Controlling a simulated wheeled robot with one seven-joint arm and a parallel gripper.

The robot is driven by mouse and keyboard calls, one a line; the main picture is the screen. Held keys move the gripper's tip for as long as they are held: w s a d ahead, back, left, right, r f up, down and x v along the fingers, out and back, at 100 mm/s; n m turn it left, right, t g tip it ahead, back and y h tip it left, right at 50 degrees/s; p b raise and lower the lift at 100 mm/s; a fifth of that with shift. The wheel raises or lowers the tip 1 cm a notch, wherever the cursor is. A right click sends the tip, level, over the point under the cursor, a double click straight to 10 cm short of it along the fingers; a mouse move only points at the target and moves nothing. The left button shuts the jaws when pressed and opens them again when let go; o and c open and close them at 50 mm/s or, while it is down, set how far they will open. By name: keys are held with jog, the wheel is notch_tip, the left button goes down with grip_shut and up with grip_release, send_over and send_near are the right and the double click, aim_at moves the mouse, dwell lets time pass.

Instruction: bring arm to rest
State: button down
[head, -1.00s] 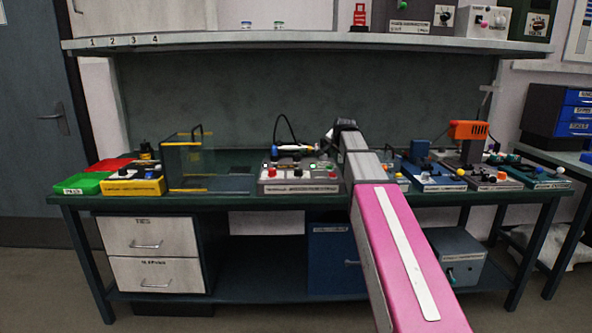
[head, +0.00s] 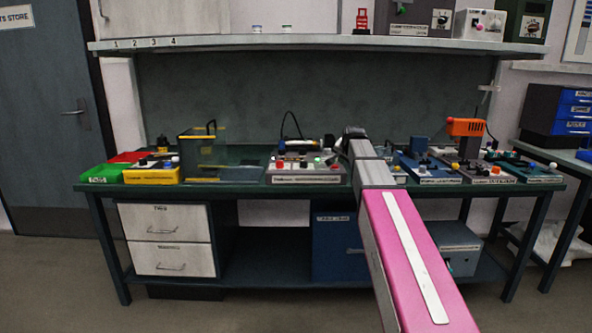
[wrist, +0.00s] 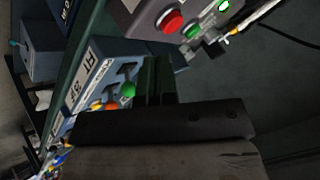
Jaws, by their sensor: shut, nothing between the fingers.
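My arm, pink and grey, reaches from the lower right of the head view toward the bench. Its far end stands in front of the bench's middle, and the fingertips cannot be made out there. In the wrist view my gripper (wrist: 158,82) shows as two dark fingers close together, shut and empty. Beside the fingers lies a blue-grey unit (wrist: 95,85) with a green knob (wrist: 127,91) and an orange one. Above them is a grey control box (wrist: 185,18) with a red button. The gripper looks apart from both, though the gap is hard to judge.
The workbench (head: 250,186) carries a green bin (head: 104,174), a yellow unit (head: 151,176), a clear guard (head: 203,152), a control box (head: 306,170) and an orange tool (head: 466,127). A shelf (head: 300,45) runs above. The floor at the front left is clear.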

jog(key=s+f+n+g, duration=0.2)
jog(key=s+f, duration=0.6)
jog(key=f, duration=0.3)
jog(key=s+f+n+g, duration=0.2)
jog(key=s+f, duration=0.7)
jog(key=f, duration=0.3)
jog(key=s+f+n+g, duration=0.1)
jog(key=s+f+g, duration=0.1)
jog(key=s+f, duration=0.4)
jog(key=s+f+n+g, duration=0.2)
jog(key=s+f, duration=0.5)
jog(key=s, duration=0.5)
jog(key=shift+s+a+f+g+h, duration=0.25)
jog(key=shift+s+g+h, duration=0.05)
jog(key=shift+s+h, duration=0.1)
